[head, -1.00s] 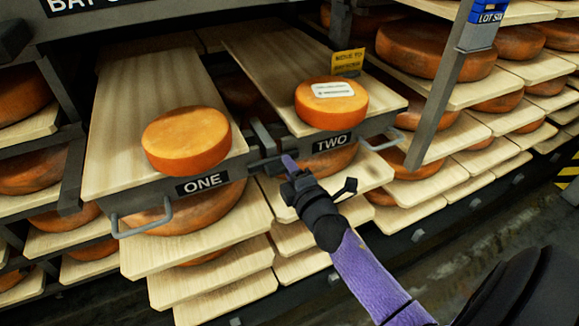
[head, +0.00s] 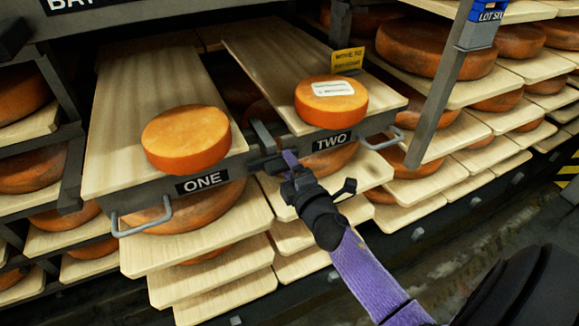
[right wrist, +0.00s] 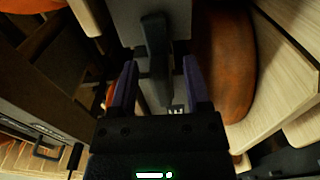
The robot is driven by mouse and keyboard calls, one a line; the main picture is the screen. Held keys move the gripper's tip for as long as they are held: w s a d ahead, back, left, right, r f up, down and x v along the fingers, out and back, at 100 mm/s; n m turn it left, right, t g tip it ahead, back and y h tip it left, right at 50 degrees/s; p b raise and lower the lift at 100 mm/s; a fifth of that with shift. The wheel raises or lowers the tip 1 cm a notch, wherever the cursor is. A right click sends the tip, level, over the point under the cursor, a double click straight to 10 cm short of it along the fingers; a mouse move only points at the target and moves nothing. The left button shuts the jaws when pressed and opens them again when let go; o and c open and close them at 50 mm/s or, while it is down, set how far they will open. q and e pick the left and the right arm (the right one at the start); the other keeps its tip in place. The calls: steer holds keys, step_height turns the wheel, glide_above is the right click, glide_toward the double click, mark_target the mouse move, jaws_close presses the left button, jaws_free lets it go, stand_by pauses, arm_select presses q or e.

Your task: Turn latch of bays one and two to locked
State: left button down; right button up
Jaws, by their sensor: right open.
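The latch (head: 263,137) is a grey bar between the front ends of bay one and bay two. Bay one (head: 125,191) carries a label "ONE"; bay two (head: 300,150) carries "TWO". My right gripper (head: 280,162) is just in front of the latch, its purple fingers close to it. In the right wrist view, the dark latch handle (right wrist: 157,45) stands ahead of and between the spread fingertips of my right gripper (right wrist: 160,75). The fingers are open; contact with the latch cannot be made out. My left gripper is not in view.
An orange cheese wheel (head: 186,139) sits on bay one's board (head: 150,85), another (head: 331,102), with a white label, on bay two's board (head: 270,50). A yellow sign (head: 348,61) stands behind it. Grey handles (head: 141,220) project from the bay fronts. Loaded shelves surround them.

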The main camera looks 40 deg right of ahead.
arm_select(q)
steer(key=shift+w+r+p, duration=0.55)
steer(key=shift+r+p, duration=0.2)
steer(key=shift+p, duration=0.15)
arm_select(e)
steer(key=v, duration=1)
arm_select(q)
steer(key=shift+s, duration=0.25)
arm_select(e)
steer(key=shift+d, duration=0.1)
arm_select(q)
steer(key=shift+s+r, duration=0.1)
